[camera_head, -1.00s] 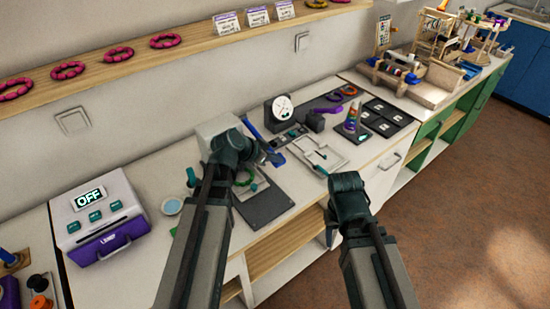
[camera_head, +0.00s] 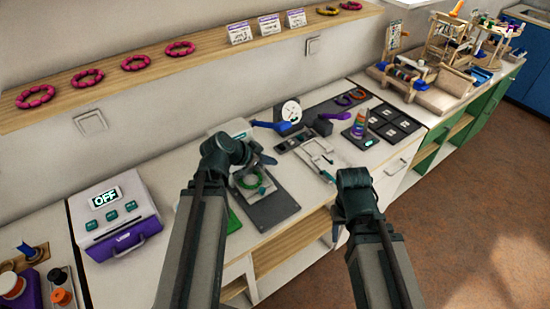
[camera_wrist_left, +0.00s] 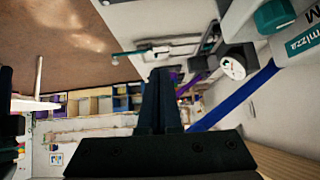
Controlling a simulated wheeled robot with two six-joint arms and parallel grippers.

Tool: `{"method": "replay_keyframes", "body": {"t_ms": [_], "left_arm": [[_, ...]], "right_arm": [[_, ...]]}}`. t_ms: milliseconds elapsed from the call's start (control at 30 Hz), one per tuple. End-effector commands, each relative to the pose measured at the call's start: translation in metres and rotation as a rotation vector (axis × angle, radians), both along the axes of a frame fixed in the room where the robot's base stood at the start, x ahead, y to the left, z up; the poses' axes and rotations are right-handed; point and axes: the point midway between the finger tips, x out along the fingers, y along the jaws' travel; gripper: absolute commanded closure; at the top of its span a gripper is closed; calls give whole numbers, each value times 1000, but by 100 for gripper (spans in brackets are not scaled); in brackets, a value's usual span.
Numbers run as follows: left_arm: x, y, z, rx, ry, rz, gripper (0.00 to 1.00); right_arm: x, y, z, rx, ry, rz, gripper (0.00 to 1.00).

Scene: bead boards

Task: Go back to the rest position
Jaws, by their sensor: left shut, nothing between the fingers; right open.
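A white and purple box reading OFF (camera_head: 112,214) stands on the left. A dial gauge (camera_head: 291,111) and a blue paddle-like thing (camera_head: 270,125) are behind my left gripper. A wall shelf (camera_head: 205,55) holds several bead rings. Floor on the right is clear.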

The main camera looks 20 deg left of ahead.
Motion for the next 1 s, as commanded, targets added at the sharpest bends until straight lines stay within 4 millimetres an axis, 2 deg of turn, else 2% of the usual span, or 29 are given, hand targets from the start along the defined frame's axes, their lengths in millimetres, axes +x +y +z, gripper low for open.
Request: {"method": "replay_keyframes", "body": {"t_ms": [467,567,667,800,900,1000], "left_arm": [[0,-3,-1,-1,6,-2,100],[-7,-20,-8,0,65,-17,100],[-25,-53,-24,17,200,-28,100],[-65,-100,-50,104,441,6,100],[-93,-121,-61,197,577,73,100],[-116,-133,-67,292,665,159,100]], "right_arm": [[0,0,0,0,0,0,50],[0,0,0,0,0,0,50],[0,0,0,0,0,0,50],[0,0,0,0,0,0,50],[0,0,0,0,0,0,50],[0,0,0,0,0,0,50]]}}
